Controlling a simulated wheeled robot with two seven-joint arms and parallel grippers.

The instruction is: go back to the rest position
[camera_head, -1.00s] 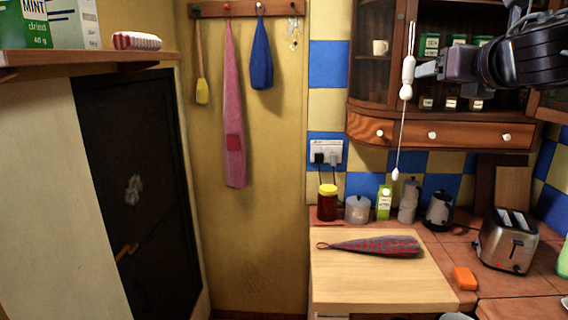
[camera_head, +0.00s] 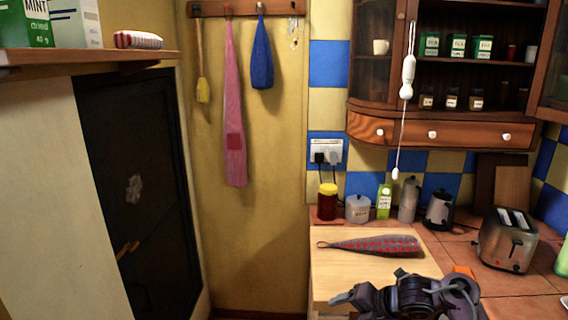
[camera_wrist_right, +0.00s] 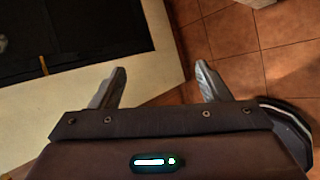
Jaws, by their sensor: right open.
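My right gripper (camera_head: 345,298) is low in the head view, in front of the near part of the wooden board (camera_head: 330,262). Its dark arm hides the board's front right corner and part of an orange block (camera_head: 463,270). In the right wrist view the two grey fingers of the right gripper (camera_wrist_right: 160,76) stand apart with nothing between them. Terracotta tiles show beyond them. My left gripper is in neither view.
A red patterned cloth (camera_head: 375,244) lies on the board. A toaster (camera_head: 507,240), kettle (camera_head: 439,210) and jars stand behind and right. An open wall cabinet (camera_head: 470,70) hangs above. A shelf (camera_head: 90,60) juts in at upper left, above a dark door (camera_head: 130,180).

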